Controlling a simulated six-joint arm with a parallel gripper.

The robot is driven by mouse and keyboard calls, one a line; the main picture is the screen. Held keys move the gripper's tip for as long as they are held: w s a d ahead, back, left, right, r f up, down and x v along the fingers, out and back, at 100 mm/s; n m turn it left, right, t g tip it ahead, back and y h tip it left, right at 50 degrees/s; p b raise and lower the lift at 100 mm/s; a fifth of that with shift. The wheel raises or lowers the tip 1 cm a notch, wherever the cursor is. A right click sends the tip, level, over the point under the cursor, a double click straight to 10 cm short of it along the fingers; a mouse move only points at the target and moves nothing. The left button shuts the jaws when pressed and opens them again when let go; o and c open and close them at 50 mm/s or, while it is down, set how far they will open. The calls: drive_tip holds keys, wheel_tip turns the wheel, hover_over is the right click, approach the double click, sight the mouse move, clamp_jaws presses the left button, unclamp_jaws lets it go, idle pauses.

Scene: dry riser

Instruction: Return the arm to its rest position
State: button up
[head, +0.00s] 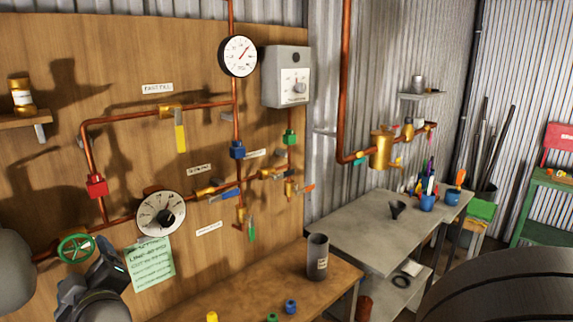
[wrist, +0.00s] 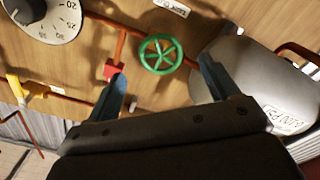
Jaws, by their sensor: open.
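My gripper (wrist: 163,88) is open and empty in the wrist view, its two blue-grey fingers well apart. The green handwheel (wrist: 161,54) shows beyond and between the fingers, with nothing seen touching it. In the head view the dark wrist end of my arm (head: 97,285) is at the lower left, just below and right of the green handwheel (head: 76,248). The fingertips are hard to make out there.
A wooden board (head: 200,60) carries copper pipes, a round gauge (head: 238,56), a dial (head: 161,213) and a yellow lever (head: 181,135). A grey tank (wrist: 250,75) is close to the right finger. A grey cylinder (head: 317,257) stands on the wooden bench (head: 235,290).

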sight(76, 249)
drive_tip(key=shift+s+d, duration=0.5)
drive_tip(key=shift+s, duration=0.05)
drive_tip(key=s+d+n, duration=0.1)
drive_tip(key=s+d, duration=0.5)
drive_tip(key=s, duration=0.1)
drive_tip(key=x, duration=1.7)
drive_tip(key=shift+w+a+r, duration=0.1)
drive_tip(key=shift+w+r, duration=0.05)
drive_tip(key=shift+w, duration=0.1)
drive_tip(key=c, duration=1)
drive_tip(key=shift+o, duration=0.2)
